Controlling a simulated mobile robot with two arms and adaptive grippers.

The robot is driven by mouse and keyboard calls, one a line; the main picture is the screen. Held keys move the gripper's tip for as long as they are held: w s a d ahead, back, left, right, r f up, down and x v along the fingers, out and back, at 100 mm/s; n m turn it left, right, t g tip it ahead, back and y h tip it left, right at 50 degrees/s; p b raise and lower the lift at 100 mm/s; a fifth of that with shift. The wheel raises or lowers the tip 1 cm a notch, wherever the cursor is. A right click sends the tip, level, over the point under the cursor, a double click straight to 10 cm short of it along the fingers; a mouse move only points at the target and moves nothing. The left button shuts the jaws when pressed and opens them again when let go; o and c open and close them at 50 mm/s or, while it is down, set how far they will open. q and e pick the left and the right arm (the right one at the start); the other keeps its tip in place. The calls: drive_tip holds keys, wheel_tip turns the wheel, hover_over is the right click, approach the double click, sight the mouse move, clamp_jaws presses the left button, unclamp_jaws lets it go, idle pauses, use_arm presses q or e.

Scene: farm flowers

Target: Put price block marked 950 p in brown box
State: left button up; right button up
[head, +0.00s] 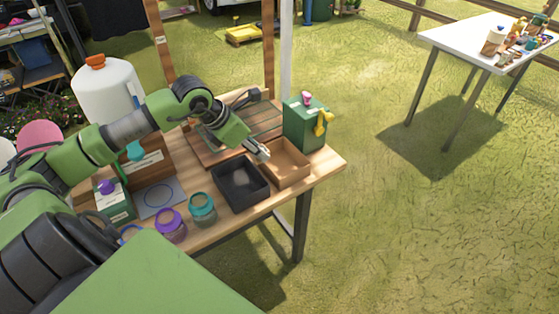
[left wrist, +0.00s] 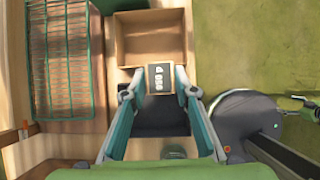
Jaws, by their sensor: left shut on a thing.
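My left gripper (head: 262,152) is shut on a small price block (left wrist: 160,78), held between its fingertips in the left wrist view. The block has a dark face with white characters turned sideways; they are too small to read surely. In the head view the gripper is at the left edge of the brown box (head: 293,178), near the black box. In the left wrist view the brown box (left wrist: 150,17) is open and lies just beyond the block; its visible floor looks empty. My right gripper is in neither view.
The black box (head: 242,203) sits beside the brown box, toward the front left. A green box (head: 305,125) with a yellow tap stands behind it. A purple-lidded jar (head: 171,226) and teal-lidded jar (head: 202,209) stand at the table's front edge.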

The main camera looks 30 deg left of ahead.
use_arm(q)
drive_tip(key=w+f+b, duration=0.1)
drive_tip(key=w+f, duration=0.1)
drive_tip(key=w+d+f+b, duration=0.1)
drive_tip(key=w+f, duration=0.1)
drive_tip(key=w, duration=0.1)
drive_tip(key=w+f, duration=0.3)
drive_tip(key=shift+d+b, duration=0.25)
drive_tip(key=shift+b, duration=0.15)
drive_tip(key=f+b, duration=0.1)
drive_tip(key=f, duration=0.1)
drive_tip(key=w+f+b, duration=0.1)
drive_tip(key=f, duration=0.1)
drive_tip(key=shift+s+r, duration=0.1)
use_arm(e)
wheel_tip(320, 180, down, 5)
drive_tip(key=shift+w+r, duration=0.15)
use_arm(q)
drive_tip(key=o, duration=1)
